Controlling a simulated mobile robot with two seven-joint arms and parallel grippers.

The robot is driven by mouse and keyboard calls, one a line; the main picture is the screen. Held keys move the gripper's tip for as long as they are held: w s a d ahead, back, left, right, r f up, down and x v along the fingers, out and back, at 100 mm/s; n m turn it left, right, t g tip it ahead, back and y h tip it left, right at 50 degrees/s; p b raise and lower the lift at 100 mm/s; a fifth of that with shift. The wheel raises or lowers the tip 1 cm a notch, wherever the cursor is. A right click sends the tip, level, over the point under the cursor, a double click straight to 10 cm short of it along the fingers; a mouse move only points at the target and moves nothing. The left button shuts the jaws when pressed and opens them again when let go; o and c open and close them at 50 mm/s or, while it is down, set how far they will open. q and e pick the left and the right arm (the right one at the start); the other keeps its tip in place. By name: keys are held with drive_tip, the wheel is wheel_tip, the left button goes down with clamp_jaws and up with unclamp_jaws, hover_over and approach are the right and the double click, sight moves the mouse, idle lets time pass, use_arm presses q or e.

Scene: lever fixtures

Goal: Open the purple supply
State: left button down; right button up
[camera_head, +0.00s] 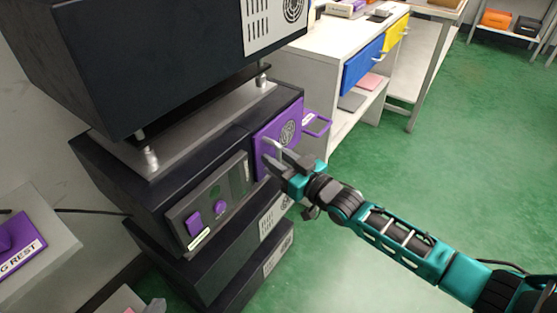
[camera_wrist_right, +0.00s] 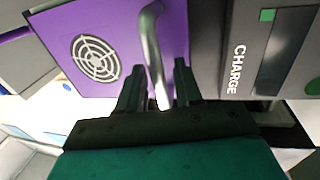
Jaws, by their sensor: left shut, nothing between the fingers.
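The purple supply panel (camera_head: 280,122) is on the front of a dark cabinet, and it carries a round fan grille. It also shows in the right wrist view (camera_wrist_right: 112,28), with a grey bar handle (camera_wrist_right: 151,38) along its edge. My right gripper (camera_head: 273,158) is at the panel's lower left part. In the right wrist view its two fingers (camera_wrist_right: 158,88) stand apart on either side of the handle's lower end, with gaps showing. A small grey tip of my left gripper (camera_head: 155,305) shows at the bottom edge of the head view, away from the panel.
A control panel (camera_head: 205,207) with a purple switch and knob sits left of the purple panel. A purple loop (camera_head: 318,123) sticks out on its right. A white bench with blue (camera_head: 363,64) and yellow (camera_head: 397,32) drawers stands behind. Green floor (camera_head: 420,170) is open to the right.

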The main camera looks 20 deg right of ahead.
drive_tip(key=shift+c, duration=0.4)
clamp_jaws()
